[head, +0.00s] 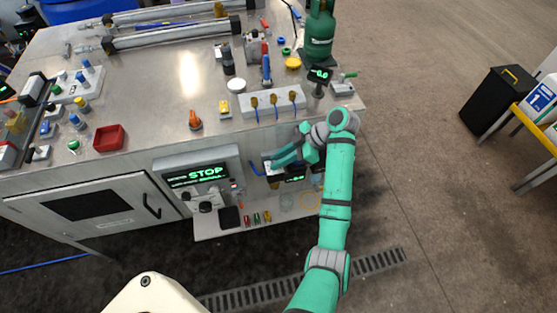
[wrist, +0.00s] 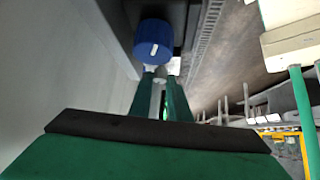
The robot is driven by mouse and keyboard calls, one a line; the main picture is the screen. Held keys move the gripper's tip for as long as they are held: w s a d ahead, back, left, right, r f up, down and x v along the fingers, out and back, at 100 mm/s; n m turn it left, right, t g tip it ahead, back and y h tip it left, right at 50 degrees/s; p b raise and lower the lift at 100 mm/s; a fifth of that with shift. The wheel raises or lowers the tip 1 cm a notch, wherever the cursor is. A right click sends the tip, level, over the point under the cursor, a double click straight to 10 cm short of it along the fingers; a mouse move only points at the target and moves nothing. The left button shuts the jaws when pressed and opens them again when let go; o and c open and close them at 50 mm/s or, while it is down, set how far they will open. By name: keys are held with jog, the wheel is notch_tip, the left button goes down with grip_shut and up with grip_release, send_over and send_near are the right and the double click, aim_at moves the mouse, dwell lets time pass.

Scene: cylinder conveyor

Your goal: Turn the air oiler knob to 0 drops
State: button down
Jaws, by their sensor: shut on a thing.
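My gripper (head: 275,164) reaches in low against the front of the bench, at a small air unit with a green-lit display (head: 294,178). In the wrist view the green fingers of my gripper (wrist: 162,75) are shut on a small pale part (wrist: 157,91), which seems to be the air oiler knob. The fingers hide much of it, and I cannot read its setting. A larger blue knob (wrist: 153,36) with a white mark stands just beyond the fingertips.
A STOP display panel (head: 196,176) is left of my gripper on the bench front. A lower shelf (head: 215,231) holds small coloured parts. The bench top (head: 175,105) carries a red tray (head: 109,138), three brass valves and a green bottle (head: 319,32).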

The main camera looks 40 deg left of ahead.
dwell(0.6)
jog(key=c, duration=1.7)
grip_release()
jog(key=shift+o, duration=0.2)
jog(key=shift+w, duration=0.1)
jog(key=v, duration=1)
jog(key=shift+w+d+r, duration=0.2)
jog(key=shift+w, duration=0.05)
